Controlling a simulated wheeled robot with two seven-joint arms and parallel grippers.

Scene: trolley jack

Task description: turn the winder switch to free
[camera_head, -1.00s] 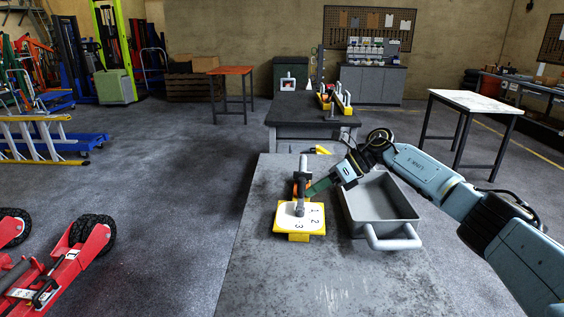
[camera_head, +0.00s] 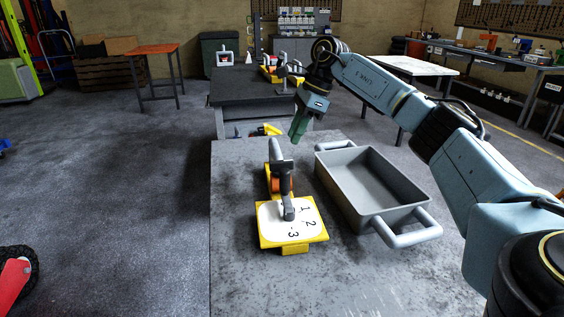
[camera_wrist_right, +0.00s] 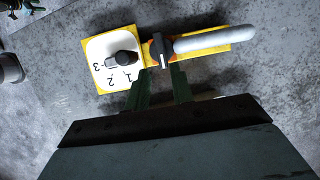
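A yellow device lies on the grey table (camera_head: 350,285). It has a white dial plate (camera_head: 270,222) marked 1, 2, 3 with a grey pointer knob (camera_head: 288,208), also seen in the right wrist view (camera_wrist_right: 122,60). Behind the plate is an orange and dark knob (camera_head: 281,184), and a long grey handle (camera_head: 275,150) lies beyond it. I cannot tell which knob is labelled the winder switch. My right gripper (camera_head: 298,130) is above and behind the device, apart from it. In the right wrist view its green fingers (camera_wrist_right: 161,82) are spread and empty, pointing towards the orange knob (camera_wrist_right: 160,48). My left gripper is not in view.
A grey tray (camera_head: 345,195) with two handles stands right of the device. A darker bench (camera_head: 235,90) with yellow items is behind the table. The front of the table is clear.

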